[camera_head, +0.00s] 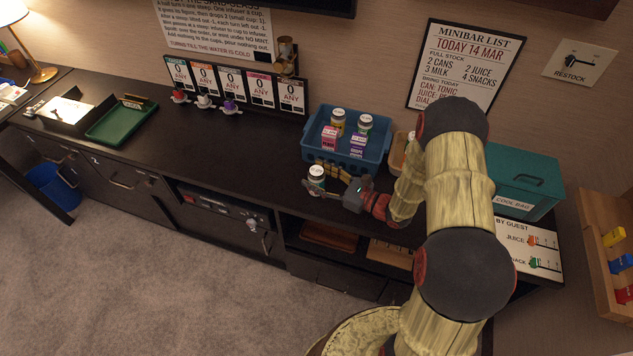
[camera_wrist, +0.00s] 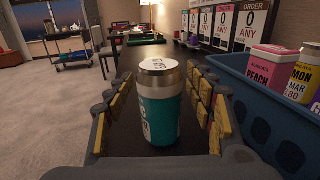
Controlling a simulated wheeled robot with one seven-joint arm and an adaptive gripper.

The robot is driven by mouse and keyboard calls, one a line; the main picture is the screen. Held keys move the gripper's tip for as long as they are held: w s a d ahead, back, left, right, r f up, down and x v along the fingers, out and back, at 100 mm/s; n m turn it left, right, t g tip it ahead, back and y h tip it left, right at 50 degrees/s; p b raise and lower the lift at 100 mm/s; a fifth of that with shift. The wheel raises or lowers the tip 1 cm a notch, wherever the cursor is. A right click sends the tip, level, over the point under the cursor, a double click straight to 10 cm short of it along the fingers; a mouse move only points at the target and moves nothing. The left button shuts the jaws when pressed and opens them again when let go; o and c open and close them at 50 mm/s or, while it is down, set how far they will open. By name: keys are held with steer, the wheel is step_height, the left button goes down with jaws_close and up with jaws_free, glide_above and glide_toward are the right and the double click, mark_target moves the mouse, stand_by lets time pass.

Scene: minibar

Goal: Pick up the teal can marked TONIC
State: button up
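A teal can (camera_wrist: 163,112) with a silver top and a white lid label stands upright on the dark counter. White lettering shows at its left edge in the wrist view, but I cannot read it as TONIC. In the wrist view my gripper (camera_wrist: 160,100) is open, with one padded finger on each side of the can. Gaps show between the can and both fingers.
A blue basket (camera_head: 376,150) with cans and pink and purple cartons stands close behind my gripper. It also shows at the right in the wrist view (camera_wrist: 240,92). A teal cool bag (camera_head: 522,182) is at the right. The counter left of the can is clear.

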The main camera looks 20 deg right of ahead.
steer(key=c, duration=1.2)
steer(key=shift+r, duration=0.1)
